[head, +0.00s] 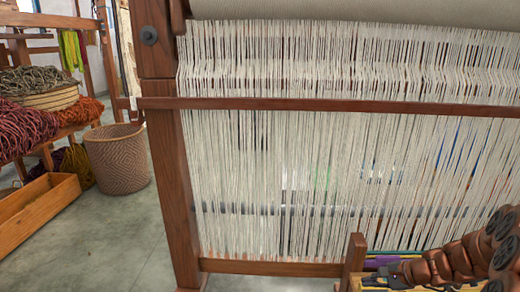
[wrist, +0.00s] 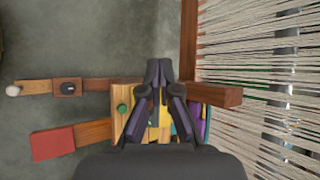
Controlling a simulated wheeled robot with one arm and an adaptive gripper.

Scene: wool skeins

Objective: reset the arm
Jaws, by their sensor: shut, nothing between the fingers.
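My arm reaches in at the lower right of the head view, and my gripper (head: 398,274) shows there small and dark at its end, low in front of the loom. In the wrist view my gripper (wrist: 158,68) points away from the camera with its fingertips together and nothing between them. Below the fingers lies a group of coloured pieces, among them a yellow piece (wrist: 153,134) and a purple piece (wrist: 196,110). The fingers hide part of them.
A large wooden loom (head: 172,190) with pale warp threads (head: 330,150) fills the middle and right. At left stand a woven basket (head: 118,160), a wooden box (head: 35,215) and red wool skeins (head: 45,127). Grey floor (head: 110,240) is clear at lower left.

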